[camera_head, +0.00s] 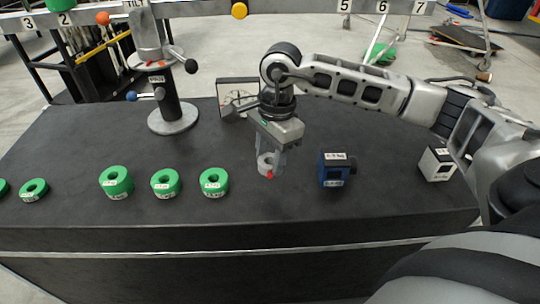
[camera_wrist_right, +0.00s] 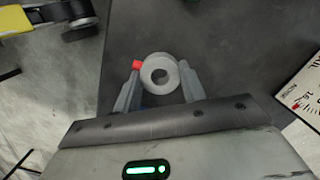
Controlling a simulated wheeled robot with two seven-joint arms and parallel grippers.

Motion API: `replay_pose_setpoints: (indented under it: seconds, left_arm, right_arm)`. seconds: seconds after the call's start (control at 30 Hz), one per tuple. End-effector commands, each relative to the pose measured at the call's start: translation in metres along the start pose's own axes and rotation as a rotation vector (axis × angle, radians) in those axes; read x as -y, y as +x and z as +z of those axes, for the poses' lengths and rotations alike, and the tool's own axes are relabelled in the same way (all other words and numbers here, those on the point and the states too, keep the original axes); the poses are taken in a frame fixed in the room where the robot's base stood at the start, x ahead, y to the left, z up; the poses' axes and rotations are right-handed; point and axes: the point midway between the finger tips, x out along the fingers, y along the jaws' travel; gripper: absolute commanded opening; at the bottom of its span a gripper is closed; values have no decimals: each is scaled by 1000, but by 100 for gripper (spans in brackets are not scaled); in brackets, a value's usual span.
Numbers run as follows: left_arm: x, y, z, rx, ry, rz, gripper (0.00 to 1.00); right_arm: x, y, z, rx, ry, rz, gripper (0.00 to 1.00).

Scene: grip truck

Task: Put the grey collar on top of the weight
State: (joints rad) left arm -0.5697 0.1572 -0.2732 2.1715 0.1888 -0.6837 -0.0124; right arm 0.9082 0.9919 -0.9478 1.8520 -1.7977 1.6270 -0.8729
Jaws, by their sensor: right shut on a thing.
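The grey collar (camera_head: 265,162) is a light grey ring with a red part at its side. My right gripper (camera_head: 270,160) is shut on it, over the front middle of the dark table. Which weight the task means is not clear from the pictures. My left gripper is not in view.
A blue labelled box (camera_head: 335,169) stands right of the collar, and a white and black box (camera_head: 437,162) farther right. A post on a round grey base (camera_head: 173,117) stands at the back left, beside a dial board (camera_head: 238,96). The table front is clear.

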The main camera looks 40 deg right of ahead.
Motion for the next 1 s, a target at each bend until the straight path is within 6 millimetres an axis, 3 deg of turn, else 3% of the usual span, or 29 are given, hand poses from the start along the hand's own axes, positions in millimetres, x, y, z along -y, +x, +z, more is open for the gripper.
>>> replay_pose_setpoints:
  seconds: [0.43,1.0]
  left_arm:
    - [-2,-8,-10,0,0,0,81]
    - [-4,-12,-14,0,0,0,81]
  right_arm:
    - [0,-20,2,-1,0,0,20]
    - [0,-28,3,0,0,0,20]
